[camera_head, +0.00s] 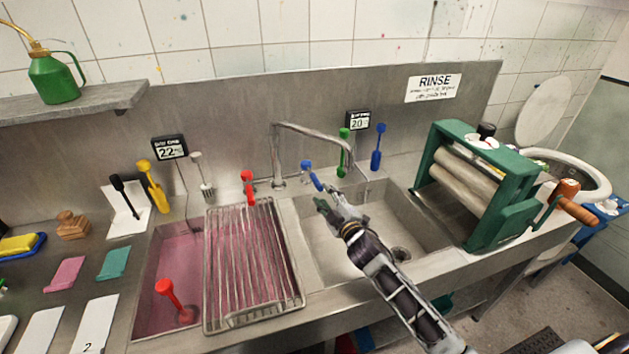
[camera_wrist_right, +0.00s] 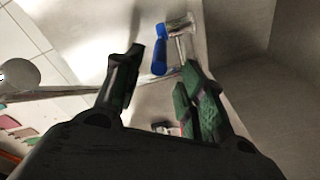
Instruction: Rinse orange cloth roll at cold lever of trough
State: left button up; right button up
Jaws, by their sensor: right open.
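The trough (camera_head: 330,240) is a steel sink basin under a bent steel tap (camera_head: 320,132). The blue cold lever (camera_head: 311,175) stands at its back edge, and a red lever (camera_head: 248,187) stands left of the tap. My right gripper (camera_head: 328,207) is open and empty over the basin, just in front of the blue lever. In the right wrist view the blue lever (camera_wrist_right: 160,50) shows between and beyond the open fingertips. I cannot clearly make out an orange cloth roll; an orange-brown cylinder (camera_head: 567,189) sits by the wringer at the right. My left gripper is not in view.
A green wringer (camera_head: 487,232) with pale rollers stands right of the basin. Pink and teal cloths (camera_head: 114,263) lie on the left counter.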

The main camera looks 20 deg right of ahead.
aim_at(314, 178)
jog(key=shift+w+a+p, duration=0.1)
jog(key=shift+w+a, duration=0.15)
jog(key=shift+w, duration=1.35)
jog(key=shift+w+a+p, duration=0.1)
jog(key=shift+w+a, duration=0.1)
jog(key=shift+w, duration=1.4)
jog(key=shift+w+a+p, duration=0.1)
jog(key=shift+w+a, duration=0.15)
jog(key=shift+w, duration=1.35)
grip_shut()
